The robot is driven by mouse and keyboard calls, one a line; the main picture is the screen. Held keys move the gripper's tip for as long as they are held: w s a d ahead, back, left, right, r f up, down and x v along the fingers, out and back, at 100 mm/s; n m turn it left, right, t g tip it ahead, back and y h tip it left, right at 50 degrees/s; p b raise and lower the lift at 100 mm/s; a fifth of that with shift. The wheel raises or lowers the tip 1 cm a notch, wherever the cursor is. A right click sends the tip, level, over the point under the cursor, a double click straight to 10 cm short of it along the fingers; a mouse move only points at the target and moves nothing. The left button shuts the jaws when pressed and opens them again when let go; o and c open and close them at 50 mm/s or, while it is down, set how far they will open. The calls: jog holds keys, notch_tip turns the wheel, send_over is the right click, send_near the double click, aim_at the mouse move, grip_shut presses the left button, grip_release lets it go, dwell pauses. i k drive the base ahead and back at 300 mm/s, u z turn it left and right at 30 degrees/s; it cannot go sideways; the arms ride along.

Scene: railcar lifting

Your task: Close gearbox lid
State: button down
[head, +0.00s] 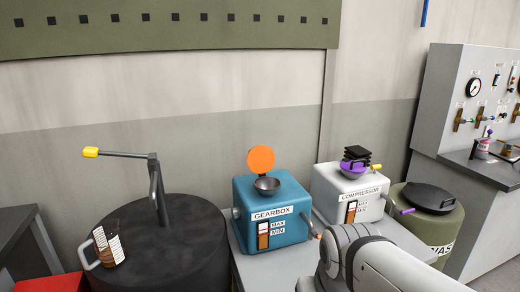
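The teal gearbox (284,229) stands on a grey bench in the middle of the head view, with a MAX/MIN level gauge on its front. Its round orange lid (261,159) stands upright, open, behind a dark filler bowl (267,184) on top of the box. The inside of the bowl is too small to make out. My pale grey arm crosses the lower right, in front of the bench and to the right of the gearbox. My gripper is not in view.
The white compressor (346,190) is right of the gearbox, with a purple bowl and black stacked piece on top. A black drum (170,260) on the left carries a crank with yellow handle and a jug (108,246). A green waste bin (430,218) stands right.

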aim_at(261, 159)
jog(key=u, duration=0.15)
jog(key=i, duration=0.9)
jog(key=z, duration=0.05)
